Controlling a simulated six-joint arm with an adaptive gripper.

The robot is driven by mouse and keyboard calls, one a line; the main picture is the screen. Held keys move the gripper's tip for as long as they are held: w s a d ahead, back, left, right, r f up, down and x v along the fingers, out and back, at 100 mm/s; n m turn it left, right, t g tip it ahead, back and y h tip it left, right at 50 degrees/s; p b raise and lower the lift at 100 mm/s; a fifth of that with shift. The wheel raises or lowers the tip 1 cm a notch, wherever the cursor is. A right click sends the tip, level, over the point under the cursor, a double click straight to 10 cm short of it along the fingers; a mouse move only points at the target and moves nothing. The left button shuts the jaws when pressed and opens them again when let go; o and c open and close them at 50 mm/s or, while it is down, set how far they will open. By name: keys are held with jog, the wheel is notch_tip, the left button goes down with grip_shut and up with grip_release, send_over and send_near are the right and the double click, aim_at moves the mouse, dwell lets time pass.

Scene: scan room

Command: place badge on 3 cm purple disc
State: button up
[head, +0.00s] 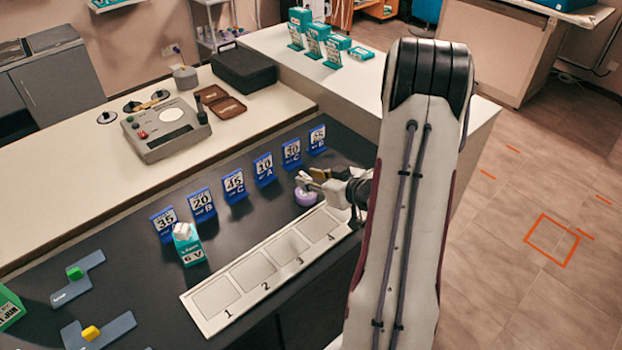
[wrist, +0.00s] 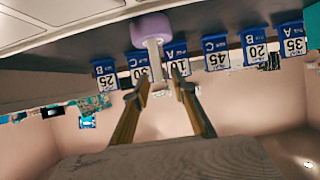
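The purple disc (head: 305,197) lies on the dark counter just behind the numbered white board. It also shows at the top of the wrist view (wrist: 151,27). A small white piece, which looks like the badge (head: 303,180), is at the disc's top; in the wrist view the white piece (wrist: 154,58) reaches from the disc toward my fingertips. I cannot tell whether it rests fully on the disc. My gripper (head: 315,178) is beside the white piece. In the wrist view its two fingers (wrist: 161,86) are apart, with a visible gap between them and the white piece.
Blue number cards (head: 235,185) stand in a row behind the disc. A white board (head: 200,311) with numbered squares lies in front. A teal and white box (head: 189,248) stands left. A grey device (head: 166,130) sits on the pale counter.

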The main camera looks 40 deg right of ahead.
jog(key=v, duration=1.1)
jog(key=shift+s, duration=0.35)
jog(key=shift+r, duration=0.15)
dwell(0.3)
jog(key=w+a+r+g+h, duration=0.1)
jog(key=a+r+g+h, duration=0.2)
jog(key=r, duration=0.4)
jog(key=w+a+r+g+h, duration=0.1)
jog(key=w+a+r+h, duration=0.1)
jog(key=a+r, duration=0.3)
jog(key=s+a+r+g+y, duration=0.1)
jog(key=s+a+r+y, duration=0.1)
jog(key=s+a, duration=0.6)
jog(key=s+a+r+g+y, duration=0.2)
jog(key=s+a, duration=0.6)
jog(key=a, duration=0.7)
jog(key=shift+s+y, duration=0.25)
jog(key=shift+y, duration=0.25)
jog(key=shift+r, duration=0.15)
